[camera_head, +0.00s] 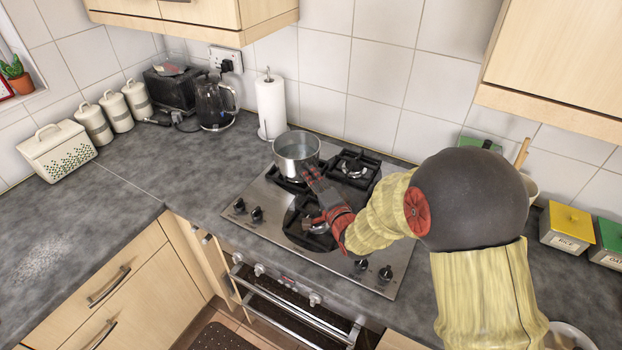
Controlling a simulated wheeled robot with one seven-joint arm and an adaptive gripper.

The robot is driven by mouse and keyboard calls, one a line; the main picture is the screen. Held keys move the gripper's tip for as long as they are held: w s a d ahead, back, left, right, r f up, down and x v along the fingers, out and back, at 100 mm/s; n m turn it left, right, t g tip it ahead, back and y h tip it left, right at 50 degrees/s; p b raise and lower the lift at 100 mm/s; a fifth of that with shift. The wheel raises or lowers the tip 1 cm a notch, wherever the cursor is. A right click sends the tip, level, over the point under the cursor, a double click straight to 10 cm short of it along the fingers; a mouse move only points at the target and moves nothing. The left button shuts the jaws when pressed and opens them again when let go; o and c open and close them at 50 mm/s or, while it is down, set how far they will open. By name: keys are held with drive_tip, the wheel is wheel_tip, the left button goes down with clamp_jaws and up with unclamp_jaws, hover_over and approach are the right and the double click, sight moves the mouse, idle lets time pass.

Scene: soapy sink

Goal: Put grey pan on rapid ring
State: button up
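The grey pan (296,147) is a round, shiny metal pot. It sits upright on the back-left burner of the gas hob (262,189). My gripper (316,200), with red parts, is just in front of the pan and to its right, over the middle of the hob. Its fingers overlap the pan's lower right edge in the picture, and I cannot tell whether they touch it or a handle. The fingers are too small and dark to show whether they are open or shut. The hob's rings carry no labels that I can read, and the front ones are partly covered by my gripper.
A paper towel roll (270,106) stands behind the pan, left of it. A glass kettle (212,104) and black toaster (171,88) are further left. Yellow (567,226) and green (607,241) tins stand at the right.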

drive_tip(key=o, duration=0.6)
drive_tip(key=shift+r, duration=0.15)
drive_tip(key=shift+c, duration=0.2)
drive_tip(key=shift+s+f, duration=0.15)
drive_tip(key=shift+f, duration=0.2)
drive_tip(key=v, duration=1.2)
drive_tip(key=shift+r, duration=0.25)
drive_tip(key=shift+d, duration=0.1)
